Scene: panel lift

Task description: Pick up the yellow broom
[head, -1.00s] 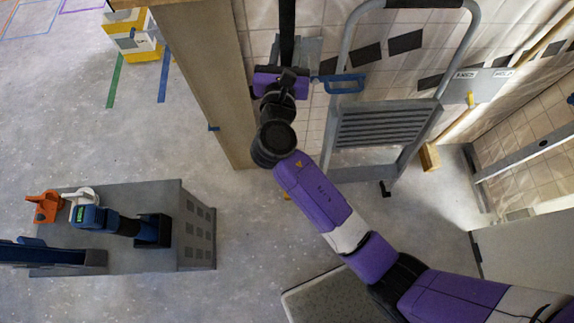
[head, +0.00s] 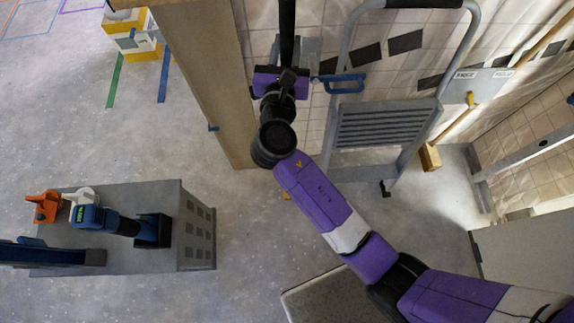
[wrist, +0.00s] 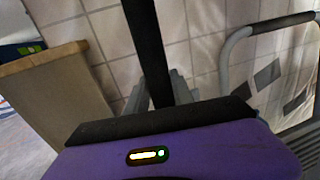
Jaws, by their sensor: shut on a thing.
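My gripper (head: 287,72) is at the tiled wall, beside the left upright of the grey step ladder. It is shut on an upright black pole (head: 287,28). A small yellow piece (head: 286,196) shows low under my arm, roughly below the pole. I cannot tell whether it is joined to the pole. The rest of a yellow broom is hidden or cannot be made out.
The step ladder (head: 385,128) stands just right of my gripper, with a blue part (head: 342,83) close by. A wooden panel (head: 200,80) stands to the left. A wooden-handled pole (head: 535,45) with a wooden block (head: 429,158) leans at the right. Floor is clear at the left middle.

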